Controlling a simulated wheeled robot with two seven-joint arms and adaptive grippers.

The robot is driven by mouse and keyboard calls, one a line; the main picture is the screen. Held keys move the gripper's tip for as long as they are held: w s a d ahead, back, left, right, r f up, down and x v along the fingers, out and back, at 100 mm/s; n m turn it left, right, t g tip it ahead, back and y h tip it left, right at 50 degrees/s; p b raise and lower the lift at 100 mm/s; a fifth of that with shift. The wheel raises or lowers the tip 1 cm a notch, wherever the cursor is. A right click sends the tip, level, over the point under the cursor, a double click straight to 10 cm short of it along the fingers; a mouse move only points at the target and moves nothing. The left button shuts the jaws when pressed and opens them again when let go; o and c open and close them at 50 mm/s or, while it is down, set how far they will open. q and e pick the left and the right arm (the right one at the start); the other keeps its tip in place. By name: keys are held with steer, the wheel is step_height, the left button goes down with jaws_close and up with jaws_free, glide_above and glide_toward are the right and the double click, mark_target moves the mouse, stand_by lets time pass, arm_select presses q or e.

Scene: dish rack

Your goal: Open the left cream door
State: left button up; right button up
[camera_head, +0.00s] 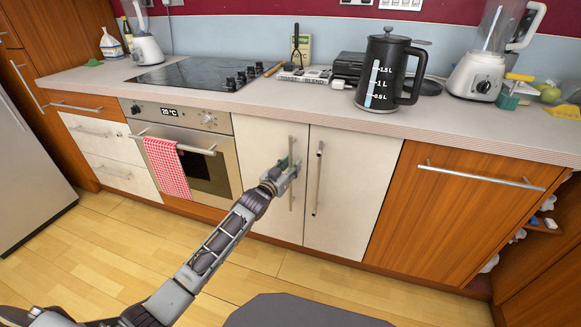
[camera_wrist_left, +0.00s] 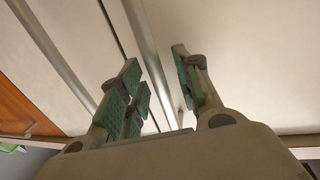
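The left cream door (camera_head: 258,150) is shut, beside the oven under the counter. Its upright metal bar handle (camera_head: 291,196) is near its right edge. My left gripper (camera_head: 287,168) is at the upper half of this handle. In the left wrist view, the green-padded fingers (camera_wrist_left: 157,85) are spread apart. The handle (camera_wrist_left: 147,45) runs through the space between them, with a visible gap to the right-hand finger; contact on the other side is unclear. My right gripper is not in view.
The right cream door (camera_head: 345,190) with its own upright handle (camera_head: 318,178) is close by on the right. The oven (camera_head: 190,150) with a red checked towel (camera_head: 168,168) is on the left. The countertop (camera_head: 290,105) overhangs above. The wooden floor (camera_head: 260,262) in front is clear.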

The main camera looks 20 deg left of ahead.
arm_select(q)
steer(key=shift+c, duration=0.2)
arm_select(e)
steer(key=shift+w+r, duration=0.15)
arm_select(q)
jaws_close()
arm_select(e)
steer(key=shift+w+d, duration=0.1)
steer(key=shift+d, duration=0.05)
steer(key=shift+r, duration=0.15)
